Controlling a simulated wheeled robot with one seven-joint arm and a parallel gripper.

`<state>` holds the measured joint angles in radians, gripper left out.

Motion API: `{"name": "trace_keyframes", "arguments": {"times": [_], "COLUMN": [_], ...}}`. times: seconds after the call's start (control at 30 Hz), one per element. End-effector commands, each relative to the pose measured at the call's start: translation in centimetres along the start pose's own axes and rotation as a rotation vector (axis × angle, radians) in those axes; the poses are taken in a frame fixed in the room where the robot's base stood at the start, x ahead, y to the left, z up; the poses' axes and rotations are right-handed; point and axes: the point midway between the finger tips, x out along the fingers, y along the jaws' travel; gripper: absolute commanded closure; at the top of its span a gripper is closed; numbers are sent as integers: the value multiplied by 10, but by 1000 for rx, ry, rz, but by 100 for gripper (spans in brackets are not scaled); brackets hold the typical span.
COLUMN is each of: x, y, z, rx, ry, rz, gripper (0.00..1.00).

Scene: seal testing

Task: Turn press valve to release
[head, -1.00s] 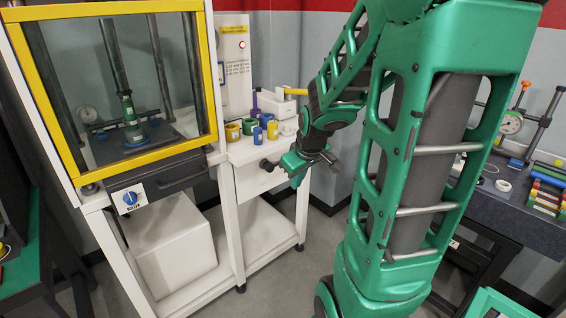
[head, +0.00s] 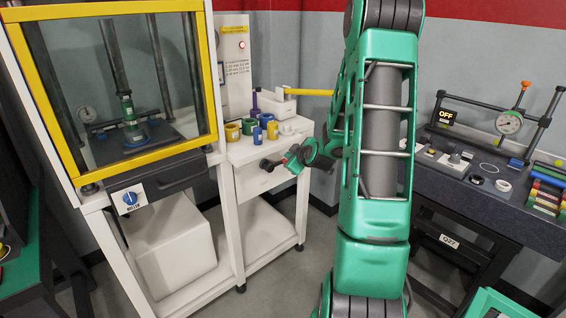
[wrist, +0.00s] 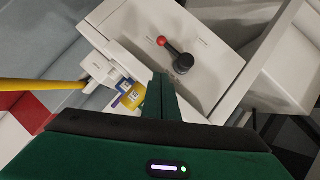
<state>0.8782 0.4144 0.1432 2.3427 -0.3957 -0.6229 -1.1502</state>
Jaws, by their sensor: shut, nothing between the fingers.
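A lever valve with a black hub and a red ball end (wrist: 162,41) sits on the white cabinet front in the wrist view. The lever's black end also shows in the head view (head: 267,164). My gripper (wrist: 165,80) is shut and empty, its fingertips close to the black hub; I cannot tell whether they touch it. In the head view my gripper (head: 293,156) is small and partly hidden, just right of the lever. A blue rotary knob (head: 130,198) on a white label sits below the press window at left.
The press (head: 125,110) has a yellow-framed window and a green cylinder inside. Coloured cups (head: 250,126) and a white pump unit with a yellow handle (head: 310,92) stand on the white cabinet. A dark bench (head: 470,180) with a gauge is at right.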

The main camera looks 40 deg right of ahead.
Motion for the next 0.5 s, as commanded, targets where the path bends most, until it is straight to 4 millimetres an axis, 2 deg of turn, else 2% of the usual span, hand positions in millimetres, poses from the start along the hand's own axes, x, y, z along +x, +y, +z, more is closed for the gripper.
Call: {"name": "trace_keyframes", "arguments": {"times": [0.33, 0.5], "x": [1, 15], "y": [0, -1], "z": [0, 0], "rx": [-1, 0], "ry": [1, 2], "rz": [1, -2], "gripper": [100, 100]}}
